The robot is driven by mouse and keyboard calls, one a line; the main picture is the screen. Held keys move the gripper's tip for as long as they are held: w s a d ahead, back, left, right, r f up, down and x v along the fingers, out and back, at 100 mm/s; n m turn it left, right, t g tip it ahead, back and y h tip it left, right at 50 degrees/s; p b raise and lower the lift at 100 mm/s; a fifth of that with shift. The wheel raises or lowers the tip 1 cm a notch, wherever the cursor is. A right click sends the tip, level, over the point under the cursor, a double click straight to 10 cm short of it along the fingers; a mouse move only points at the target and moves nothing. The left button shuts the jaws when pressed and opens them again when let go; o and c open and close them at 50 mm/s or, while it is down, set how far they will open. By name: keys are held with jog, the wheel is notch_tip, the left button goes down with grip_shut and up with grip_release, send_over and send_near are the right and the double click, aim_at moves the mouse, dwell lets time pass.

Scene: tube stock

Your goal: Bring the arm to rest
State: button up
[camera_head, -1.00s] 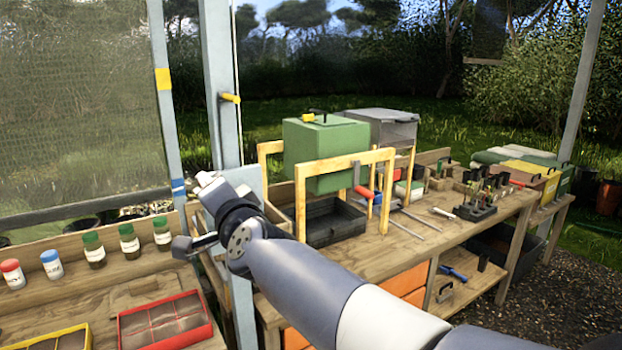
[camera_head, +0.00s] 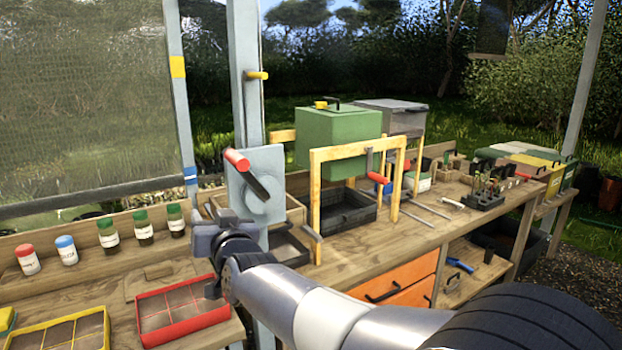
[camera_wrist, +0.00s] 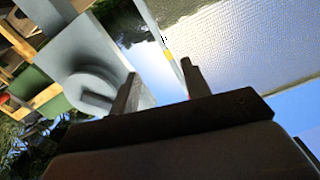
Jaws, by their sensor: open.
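My gripper shows in the wrist view (camera_wrist: 160,88) as two dark fingers standing apart with nothing between them. In the head view my gripper (camera_head: 212,238) is at the end of my arm, above the back of the left bench and in front of the grey post. A light grey plate with a round boss (camera_head: 258,185) and a red-ended dark handle (camera_head: 238,160) is just behind and right of it. The same plate shows left of the fingers in the wrist view (camera_wrist: 85,75). I cannot tell the exact gap between gripper and plate.
A red divided tray (camera_head: 180,312) and a yellow one (camera_head: 60,335) lie on the left bench. Several lidded jars (camera_head: 108,236) stand behind them. A wooden frame (camera_head: 316,200), a black tray (camera_head: 345,222) and a green box (camera_head: 338,138) stand on the right bench.

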jog(key=shift+s+d+f+n, duration=0.4)
jog(key=shift+s+f+n, duration=0.15)
jog(key=shift+s+d+f+n, duration=0.35)
jog(key=shift+s+f+n, duration=0.2)
jog(key=shift+d, duration=0.1)
